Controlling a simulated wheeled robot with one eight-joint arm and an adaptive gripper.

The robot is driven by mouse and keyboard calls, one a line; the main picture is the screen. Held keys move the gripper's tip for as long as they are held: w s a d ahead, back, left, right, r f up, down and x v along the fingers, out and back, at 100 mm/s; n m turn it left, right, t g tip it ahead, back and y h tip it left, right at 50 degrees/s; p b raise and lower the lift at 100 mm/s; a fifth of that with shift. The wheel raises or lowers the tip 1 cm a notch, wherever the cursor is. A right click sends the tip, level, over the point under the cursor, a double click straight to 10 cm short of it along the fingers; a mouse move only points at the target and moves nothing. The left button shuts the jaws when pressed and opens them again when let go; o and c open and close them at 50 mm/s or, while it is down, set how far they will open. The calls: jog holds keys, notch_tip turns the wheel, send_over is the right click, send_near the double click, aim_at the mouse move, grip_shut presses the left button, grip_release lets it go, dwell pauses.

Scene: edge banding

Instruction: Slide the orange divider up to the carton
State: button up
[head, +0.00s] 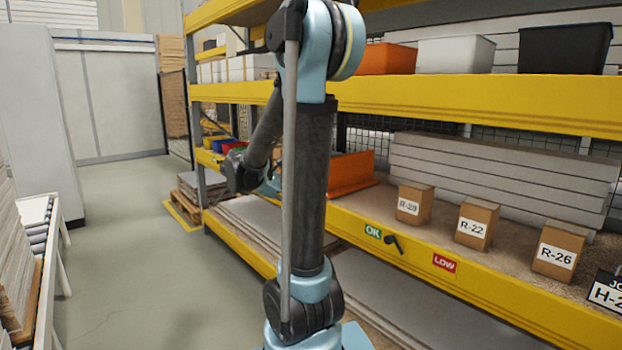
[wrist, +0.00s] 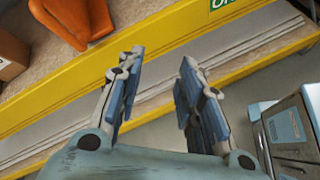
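The orange divider (head: 350,173) stands on the middle shelf, just right of my upright arm link, which hides its left part. It has a tall panel and a flat foot. In the wrist view part of it (wrist: 79,20) shows at the top left, cut off by the frame edge. The nearest carton (head: 414,204) is a small brown box to its right, with a gap between them; its label seems to read R-29. My gripper (wrist: 159,62) is open and empty, its fingers apart over the yellow shelf edge and grey boards, not touching the divider.
Two more cartons, R-22 (head: 477,223) and R-26 (head: 557,250), stand further right on the shelf. White boards (head: 490,175) lie stacked behind them. A yellow beam (head: 450,270) with OK and LOW labels runs along the front. Open floor (head: 140,230) lies left.

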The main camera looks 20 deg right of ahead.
jog(key=w+a+r+n+t+h, duration=0.1)
jog(key=w+a+n+h, duration=0.2)
jog(key=w, duration=0.4)
jog(key=w+a+r+n+h, duration=0.1)
jog(key=w+a+n+h, duration=0.2)
jog(key=w, duration=0.4)
jog(key=shift+h, duration=0.4)
jog(key=w+d, duration=0.1)
jog(key=d, duration=1.1)
jog(key=w+d, duration=0.1)
jog(key=d, duration=0.5)
jog(key=shift+w+f, duration=0.1)
jog(key=shift+w, duration=0.25)
grip_shut()
